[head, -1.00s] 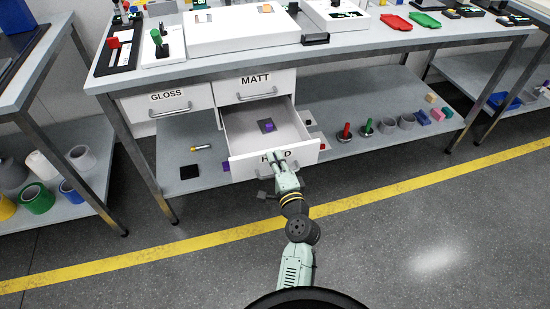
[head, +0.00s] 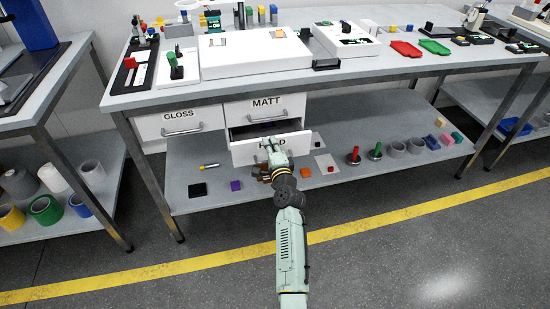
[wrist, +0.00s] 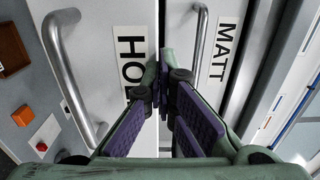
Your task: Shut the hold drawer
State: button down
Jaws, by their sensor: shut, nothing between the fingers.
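The hold drawer (head: 298,146) is the lower white drawer under the bench, below the MATT drawer (head: 293,104). It stands a little open: a narrow dark gap shows above its front in the head view. Its contents are hidden. My gripper (head: 270,143) is shut and empty, with its tips at the drawer front, over the label. In the wrist view, my gripper's fingertips (wrist: 164,75) are at the hold drawer's front (wrist: 100,30), beside the label and close to the edge facing the MATT drawer. The hold drawer's bar handle (wrist: 66,85) is to the left, clear of the fingers.
The GLOSS drawer (head: 180,118) is shut at the left. The lower shelf (head: 330,120) holds a purple block (head: 235,185), a black square (head: 197,190) and several small parts to the right. A bench leg (head: 150,180) stands at the left. The floor in front is clear.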

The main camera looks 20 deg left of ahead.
jog(key=shift+b+x, duration=0.3)
jog(key=shift+x, duration=1.95)
jog(key=shift+s+d+f, duration=0.1)
jog(key=shift+s, duration=0.05)
